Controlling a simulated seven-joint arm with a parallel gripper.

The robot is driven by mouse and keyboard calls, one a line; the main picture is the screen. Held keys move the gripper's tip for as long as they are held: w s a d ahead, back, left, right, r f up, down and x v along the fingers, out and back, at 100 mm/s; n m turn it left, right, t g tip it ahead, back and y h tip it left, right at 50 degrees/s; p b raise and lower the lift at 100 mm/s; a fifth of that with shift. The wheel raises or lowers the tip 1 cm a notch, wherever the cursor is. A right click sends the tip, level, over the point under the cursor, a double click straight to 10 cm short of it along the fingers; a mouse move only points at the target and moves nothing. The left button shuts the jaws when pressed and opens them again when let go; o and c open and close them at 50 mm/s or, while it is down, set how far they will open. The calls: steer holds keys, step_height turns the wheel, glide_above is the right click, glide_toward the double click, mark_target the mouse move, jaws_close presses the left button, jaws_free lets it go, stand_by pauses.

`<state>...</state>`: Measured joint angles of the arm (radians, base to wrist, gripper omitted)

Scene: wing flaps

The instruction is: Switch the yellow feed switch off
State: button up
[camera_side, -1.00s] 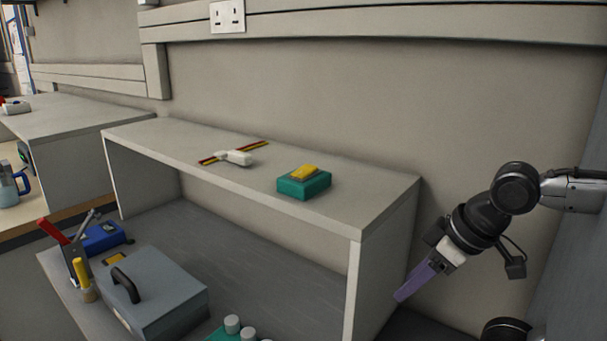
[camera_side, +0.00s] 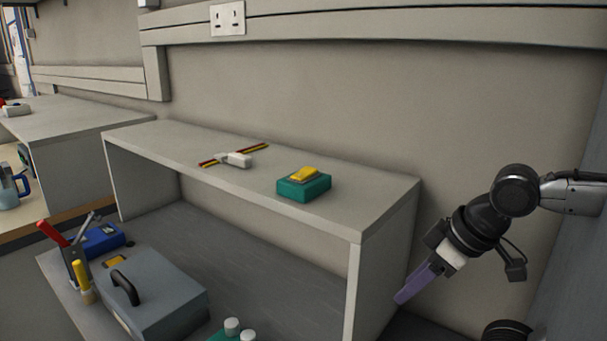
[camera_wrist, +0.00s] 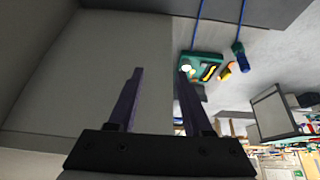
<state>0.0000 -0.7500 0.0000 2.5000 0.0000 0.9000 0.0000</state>
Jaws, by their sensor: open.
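A teal box (camera_side: 317,188) with a yellow rocker-like switch (camera_side: 305,174) on top sits on the right part of the raised grey shelf in the side view. Which way the switch is tipped is hard to tell. My gripper (camera_side: 402,296) has purple fingers, points down and left, and is to the right of the shelf's end panel, lower than the shelf top and apart from the switch. In the wrist view my gripper (camera_wrist: 160,72) shows two fingers standing apart with nothing between them. The switch cannot be surely made out in that view.
The shelf top (camera_side: 200,150) also bears a white tool (camera_side: 238,160) beside a red-and-yellow strip. Its right end panel (camera_side: 385,262) stands between my gripper and the space below. A grey case (camera_side: 165,290) with a black handle stands lower left.

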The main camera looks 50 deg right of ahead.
steer(key=c, duration=0.4)
steer(key=r, duration=0.2)
steer(key=w+r, duration=0.1)
steer(key=shift+w+d+r+t, duration=0.1)
steer(key=shift+w+r+t, duration=0.1)
steer(key=shift+r+t, duration=0.15)
jaws_close()
steer(key=w+d+r+t, duration=0.1)
steer(key=w+r, duration=0.6)
steer(key=r, duration=0.4)
steer(key=w+d+r+t+h, duration=0.1)
steer(key=w+r+t, duration=0.1)
steer(key=w+r, duration=0.6)
step_height(320, 180, up, 4)
steer(key=shift+d+f+n, duration=0.25)
steer(key=shift+d+n, duration=0.05)
